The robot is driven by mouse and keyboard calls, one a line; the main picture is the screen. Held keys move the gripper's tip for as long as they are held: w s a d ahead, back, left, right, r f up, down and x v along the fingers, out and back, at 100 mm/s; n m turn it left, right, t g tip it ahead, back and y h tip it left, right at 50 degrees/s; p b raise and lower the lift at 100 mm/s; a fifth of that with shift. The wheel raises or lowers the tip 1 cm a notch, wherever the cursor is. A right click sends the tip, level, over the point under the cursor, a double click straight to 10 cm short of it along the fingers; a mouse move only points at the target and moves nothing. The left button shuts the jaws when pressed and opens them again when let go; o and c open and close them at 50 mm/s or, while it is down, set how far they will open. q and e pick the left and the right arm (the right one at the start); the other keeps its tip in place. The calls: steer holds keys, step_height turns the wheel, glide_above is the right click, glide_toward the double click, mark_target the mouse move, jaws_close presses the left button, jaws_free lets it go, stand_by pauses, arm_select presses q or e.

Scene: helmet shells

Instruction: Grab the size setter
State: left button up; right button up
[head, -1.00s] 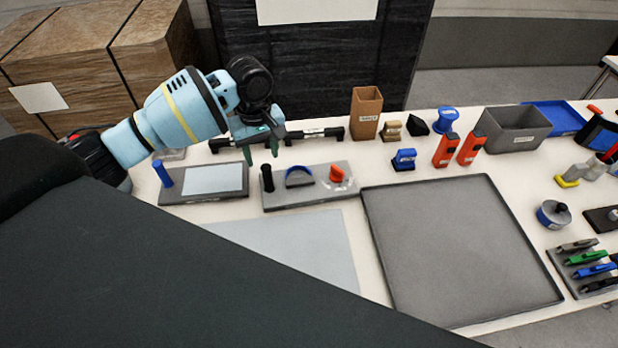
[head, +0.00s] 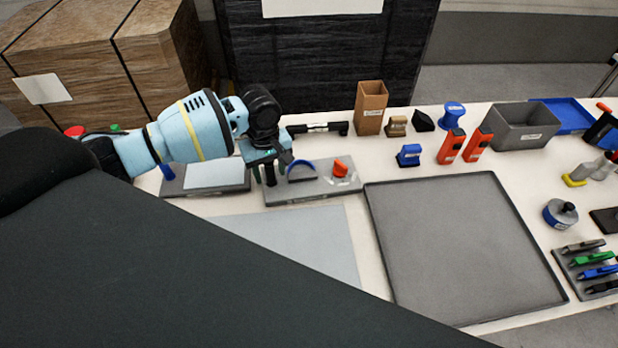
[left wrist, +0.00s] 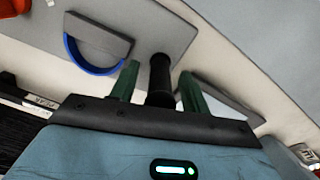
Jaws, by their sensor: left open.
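A black upright cylinder (head: 270,176), which I take to be the size setter, stands at the left end of a grey holder board (head: 325,192). In the left wrist view the cylinder (left wrist: 160,78) stands between the two green fingers of my left gripper (left wrist: 158,72). My left gripper (head: 270,172) is open around it, with a gap showing on each side. Its lower part is hidden by the gripper body in the wrist view. My right gripper is not in view.
The same board holds a blue arc (head: 301,169) and an orange-red piece (head: 340,170) to the right. Another grey board (head: 205,189) with a blue post is at the left. A large empty grey tray (head: 465,240) lies at front right, with several tools behind it.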

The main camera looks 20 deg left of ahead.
arm_select(q)
jaws_close()
steer(key=shift+r, duration=0.15)
stand_by(0.4)
